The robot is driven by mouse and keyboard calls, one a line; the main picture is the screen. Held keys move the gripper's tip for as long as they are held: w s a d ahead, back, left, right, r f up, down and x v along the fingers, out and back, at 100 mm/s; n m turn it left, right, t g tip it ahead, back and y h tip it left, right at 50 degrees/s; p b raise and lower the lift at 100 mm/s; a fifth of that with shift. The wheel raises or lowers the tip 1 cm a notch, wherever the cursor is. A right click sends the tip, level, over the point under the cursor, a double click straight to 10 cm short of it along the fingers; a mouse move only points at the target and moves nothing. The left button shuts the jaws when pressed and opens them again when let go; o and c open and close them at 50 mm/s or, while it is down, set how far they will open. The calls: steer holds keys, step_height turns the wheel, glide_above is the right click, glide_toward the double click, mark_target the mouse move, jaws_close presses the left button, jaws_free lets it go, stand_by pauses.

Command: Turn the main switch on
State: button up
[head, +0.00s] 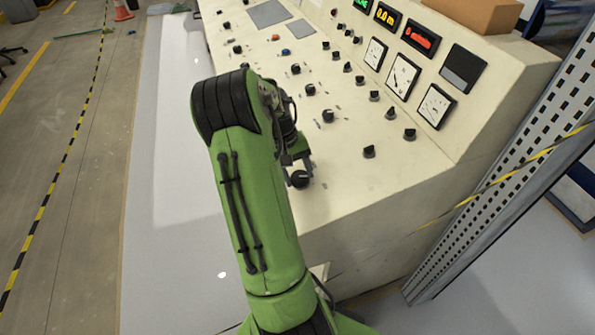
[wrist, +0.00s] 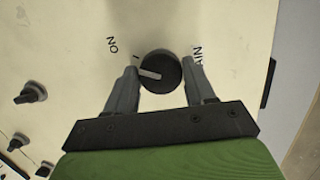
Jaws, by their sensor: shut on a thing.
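The main switch is a round black knob with a pale pointer mark, near the front right edge of the cream control panel. In the wrist view the knob (wrist: 161,72) sits between the two fingers of my gripper (wrist: 160,82). Part of another label (wrist: 198,54) shows to the right of the knob. In the head view the knob (head: 300,179) shows just below my gripper (head: 297,165), partly hidden by it. My gripper is shut on the knob.
The sloping control panel (head: 345,190) carries several other black knobs, with one (head: 369,151) to the right of my gripper. Dials and lit displays (head: 419,38) line its raised back. A perforated metal post (head: 510,165) stands at the right. The floor at the left is open.

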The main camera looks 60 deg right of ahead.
steer(key=shift+m, duration=0.8)
steer(key=o, duration=1.1)
steer(key=shift+c, duration=0.2)
steer(key=p+v, duration=0.4)
steer(key=v, duration=1.1)
steer(key=shift+r+p, duration=0.3)
steer(key=shift+r, duration=0.15)
steer(key=shift+d, duration=0.1)
